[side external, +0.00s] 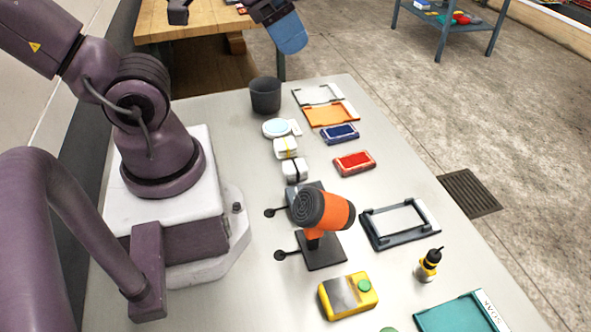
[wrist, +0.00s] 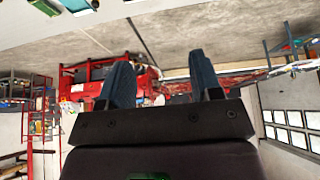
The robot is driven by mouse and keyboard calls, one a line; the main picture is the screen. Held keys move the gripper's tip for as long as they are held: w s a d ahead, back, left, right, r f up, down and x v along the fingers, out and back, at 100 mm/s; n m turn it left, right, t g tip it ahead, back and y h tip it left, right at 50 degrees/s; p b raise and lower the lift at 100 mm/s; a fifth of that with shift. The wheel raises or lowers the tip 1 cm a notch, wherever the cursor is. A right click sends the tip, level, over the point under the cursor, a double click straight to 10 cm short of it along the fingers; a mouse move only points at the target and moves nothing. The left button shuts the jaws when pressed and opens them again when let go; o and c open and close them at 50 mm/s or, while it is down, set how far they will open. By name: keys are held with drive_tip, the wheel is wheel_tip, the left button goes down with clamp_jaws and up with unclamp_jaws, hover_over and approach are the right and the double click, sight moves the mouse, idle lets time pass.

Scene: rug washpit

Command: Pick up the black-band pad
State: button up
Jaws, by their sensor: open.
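The black-band pad (side external: 294,169) is a small white block with a dark band across it. It lies on the grey table in the side external view, just in front of the similar yellow-band pad (side external: 286,147). My gripper (side external: 287,34) is at the top of that view, high up and far from the pads; only one blue finger shows clearly there. In the wrist view both blue fingers of my gripper (wrist: 162,80) stand apart with nothing between them. The wrist view looks out across the room and shows no pad.
Near the pads are a round white dish (side external: 277,128), a dark cup (side external: 265,95), a blue pad (side external: 340,133) and a red pad (side external: 354,163). An orange-and-black tool (side external: 323,210) stands close in front. Trays (side external: 400,224) line the right side.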

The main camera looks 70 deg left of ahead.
drive_tip(key=o, duration=0.4)
